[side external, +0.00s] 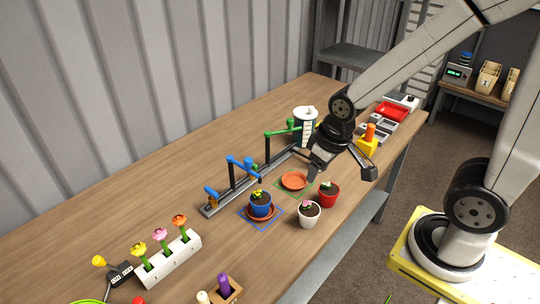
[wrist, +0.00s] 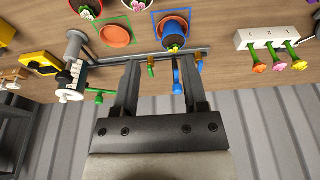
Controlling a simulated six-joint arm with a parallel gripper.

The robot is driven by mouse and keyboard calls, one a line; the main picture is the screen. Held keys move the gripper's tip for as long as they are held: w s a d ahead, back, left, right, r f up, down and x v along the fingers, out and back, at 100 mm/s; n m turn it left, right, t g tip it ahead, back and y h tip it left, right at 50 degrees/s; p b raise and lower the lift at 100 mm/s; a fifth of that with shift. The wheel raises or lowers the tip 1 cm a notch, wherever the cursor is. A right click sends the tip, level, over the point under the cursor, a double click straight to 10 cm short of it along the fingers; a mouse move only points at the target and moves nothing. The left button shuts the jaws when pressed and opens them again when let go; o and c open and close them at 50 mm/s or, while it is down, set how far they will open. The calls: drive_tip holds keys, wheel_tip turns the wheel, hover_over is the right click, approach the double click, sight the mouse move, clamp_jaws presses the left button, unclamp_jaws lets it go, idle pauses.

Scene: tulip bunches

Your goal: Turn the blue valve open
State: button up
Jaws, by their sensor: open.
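The blue valve (side external: 211,193) shows as a blue handle over a brass body at the near left end of the grey rail (side external: 229,200) in the side view. A blue pipe (side external: 240,163) on a black post stands beside it. In the wrist view, blue parts (wrist: 177,88) with brass lie near the right finger and are partly hidden by it, so I cannot tell handle from pipe there. My gripper (side external: 343,171) is open and empty, above the table to the right of the blue valve. Its fingers (wrist: 157,61) point toward the rail in the wrist view.
A green pipe (side external: 280,132) stands farther along the rail. A blue flowerpot (side external: 260,208), an empty orange saucer (side external: 293,181), a white pot (side external: 308,215) and a red pot (side external: 328,194) are in front of the rail. A white flower holder (side external: 168,259) is at lower left.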

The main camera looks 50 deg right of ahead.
drive_tip(key=shift+w+v, duration=0.35)
drive_tip(key=shift+v, duration=1.25)
drive_tip(key=g, duration=0.3)
hover_over(211, 190)
wheel_tip(211, 190, down, 12)
drive_tip(key=shift+f, duration=3.9)
drive_tip(key=shift+c, duration=0.2)
clamp_jaws()
